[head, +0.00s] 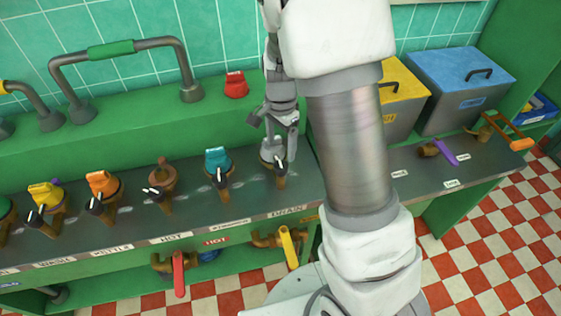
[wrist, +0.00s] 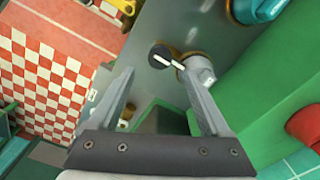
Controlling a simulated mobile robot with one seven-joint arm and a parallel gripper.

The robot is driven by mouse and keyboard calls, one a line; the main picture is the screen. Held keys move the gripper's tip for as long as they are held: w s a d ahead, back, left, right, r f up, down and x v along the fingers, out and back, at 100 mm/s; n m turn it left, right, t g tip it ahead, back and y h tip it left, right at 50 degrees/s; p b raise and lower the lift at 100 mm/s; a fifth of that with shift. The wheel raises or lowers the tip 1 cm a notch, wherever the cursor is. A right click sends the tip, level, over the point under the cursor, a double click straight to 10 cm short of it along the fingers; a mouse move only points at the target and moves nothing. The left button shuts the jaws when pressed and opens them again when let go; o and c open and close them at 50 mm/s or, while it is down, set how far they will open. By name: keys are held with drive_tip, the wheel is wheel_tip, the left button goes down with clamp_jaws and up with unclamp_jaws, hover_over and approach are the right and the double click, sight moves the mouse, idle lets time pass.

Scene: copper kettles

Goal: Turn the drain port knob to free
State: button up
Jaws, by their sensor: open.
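The drain port (head: 270,151) is a grey-white fitting at the right end of the row of ports, behind a label that appears to read DRAIN (head: 287,210). Its knob (head: 281,167) is black with a white stripe and sticks out at the front. In the wrist view the knob (wrist: 161,56) lies just beyond and between my fingertips, and the grey port body (wrist: 200,72) shows beside the right finger. My gripper (head: 283,130) is open and empty, above the port. It also shows in the wrist view (wrist: 157,80). Contact with the port cannot be told.
A teal-capped port (head: 217,160) stands left of the drain port, with several other coloured ports further left. A red block (head: 236,84) sits on the green ledge behind. Yellow (head: 398,88) and blue (head: 462,75) bins stand right. A yellow lever (head: 289,247) hangs below the counter.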

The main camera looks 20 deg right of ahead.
sight(281, 165)
wheel_tip(281, 165, down, 8)
drive_tip(key=shift+r, duration=0.25)
drive_tip(key=shift+b, duration=0.3)
clamp_jaws()
